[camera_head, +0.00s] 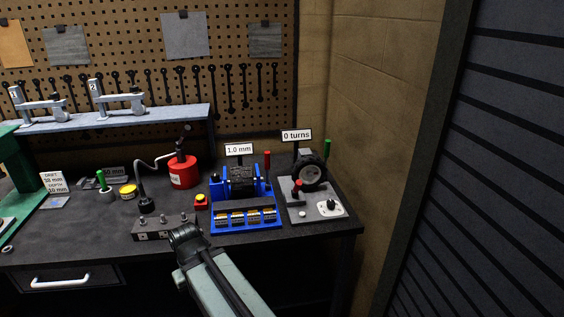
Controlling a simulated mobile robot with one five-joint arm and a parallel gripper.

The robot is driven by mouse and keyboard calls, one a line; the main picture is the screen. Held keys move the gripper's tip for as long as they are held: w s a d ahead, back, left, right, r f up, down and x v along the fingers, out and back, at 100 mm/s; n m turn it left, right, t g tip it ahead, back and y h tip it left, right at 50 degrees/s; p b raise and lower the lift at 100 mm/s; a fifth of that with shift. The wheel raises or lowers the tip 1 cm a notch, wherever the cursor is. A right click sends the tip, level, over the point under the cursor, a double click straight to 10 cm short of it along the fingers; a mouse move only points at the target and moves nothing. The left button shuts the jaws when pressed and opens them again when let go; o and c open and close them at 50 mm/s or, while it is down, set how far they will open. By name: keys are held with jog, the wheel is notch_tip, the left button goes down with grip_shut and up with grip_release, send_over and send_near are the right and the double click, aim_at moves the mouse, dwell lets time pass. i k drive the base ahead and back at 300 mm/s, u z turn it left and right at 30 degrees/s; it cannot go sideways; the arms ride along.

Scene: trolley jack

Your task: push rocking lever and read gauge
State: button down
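A blue fixture (244,221) stands on the bench right of centre, with a dark roller-like part in it and a "1.0 mm" sign (239,149) above. I cannot tell which lever is the rocking one, nor make out a gauge dial. My gripper (186,236) is at the bench's front edge, left of the blue fixture; its fingers are not clear.
A grey block with studs (153,231) lies just left of my gripper. A "0 turns" sign (297,135) is above the wheel. A wall closes the right side.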

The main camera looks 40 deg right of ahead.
aim_at(267, 154)
jog(key=u, duration=0.05)
jog(key=k, duration=0.1)
jog(key=z, duration=1.75)
jog(key=i, duration=0.4)
jog(key=u, duration=2)
jog(key=i, duration=1)
